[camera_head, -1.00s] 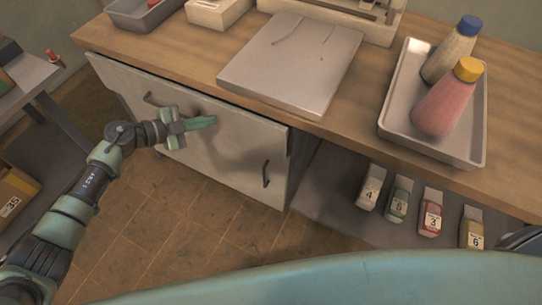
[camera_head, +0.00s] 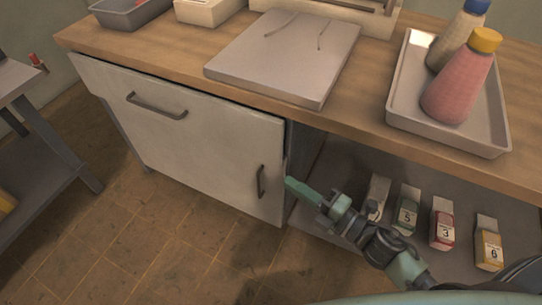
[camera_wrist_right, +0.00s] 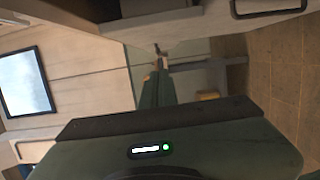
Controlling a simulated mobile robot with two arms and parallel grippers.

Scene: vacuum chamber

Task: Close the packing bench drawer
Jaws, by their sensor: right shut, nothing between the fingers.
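The packing bench drawer (camera_head: 200,125) has a pale front with a dark horizontal handle (camera_head: 157,106), under the wooden bench top at left. Its front lies close under the bench edge, with a thin dark line along the top; I cannot tell whether it is fully flush. The seam to the pale door below, with its upright handle (camera_head: 261,182), is unclear. My right gripper (camera_head: 298,190) is shut and empty, its tips near the right edge of the pale front; contact cannot be told. Its green fingers also show in the right wrist view (camera_wrist_right: 156,88). My left gripper is out of view.
On the bench top (camera_head: 340,118) are a grey flat panel (camera_head: 285,60) and a tray (camera_head: 490,145) with two bottles. Several numbered packets stand on the shelf below, near my right arm. The floor (camera_head: 150,225) before the drawer is clear.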

